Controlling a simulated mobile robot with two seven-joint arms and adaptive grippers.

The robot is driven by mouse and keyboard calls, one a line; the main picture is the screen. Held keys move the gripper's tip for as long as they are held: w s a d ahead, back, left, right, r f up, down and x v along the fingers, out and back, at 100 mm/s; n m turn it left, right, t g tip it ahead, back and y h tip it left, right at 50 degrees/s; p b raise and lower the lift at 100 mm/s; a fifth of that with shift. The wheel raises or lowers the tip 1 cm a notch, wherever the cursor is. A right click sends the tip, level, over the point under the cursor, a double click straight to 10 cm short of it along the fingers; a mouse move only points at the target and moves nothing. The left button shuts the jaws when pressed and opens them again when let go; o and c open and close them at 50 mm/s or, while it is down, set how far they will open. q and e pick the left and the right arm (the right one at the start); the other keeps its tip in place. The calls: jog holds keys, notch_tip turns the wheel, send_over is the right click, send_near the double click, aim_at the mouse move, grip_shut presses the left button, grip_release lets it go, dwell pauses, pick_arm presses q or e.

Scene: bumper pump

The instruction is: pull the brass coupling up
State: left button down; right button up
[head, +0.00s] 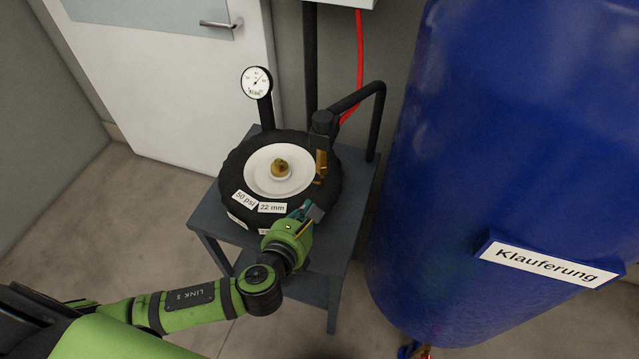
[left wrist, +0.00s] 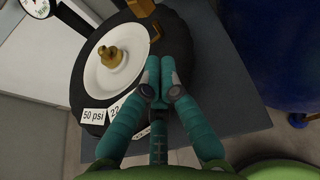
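A brass piece (head: 321,163) stands upright at the right side of the black tyre, below a black fitting on a bent pipe. In the left wrist view a brass piece (left wrist: 140,8) is cut by the top edge. A second, rounded brass fitting (head: 280,168) sits at the middle of the white hub; it also shows in the left wrist view (left wrist: 113,55). I cannot tell for sure which one is the coupling. My left gripper (head: 303,209) is over the tyre's near right edge, apart from both. Its teal fingers (left wrist: 160,72) are together, with nothing seen between them. My right gripper is out of view.
The black tyre (head: 330,190) lies on a grey table (head: 212,212). A dial gauge (head: 257,83) stands behind it. A bent black pipe (head: 380,120) and a red hose (head: 360,60) are at the back right. A large blue tank (head: 480,170) stands close on the right.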

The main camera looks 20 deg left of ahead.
aim_at(323, 172)
pick_arm(q)
jog(key=shift+s, duration=0.1)
jog(key=x, duration=1)
jog(key=shift+r, duration=0.1)
notch_tip(323, 172, up, 4)
jog(key=p, duration=0.4)
jog(key=shift+p, duration=0.4)
jog(key=shift+f, duration=0.2)
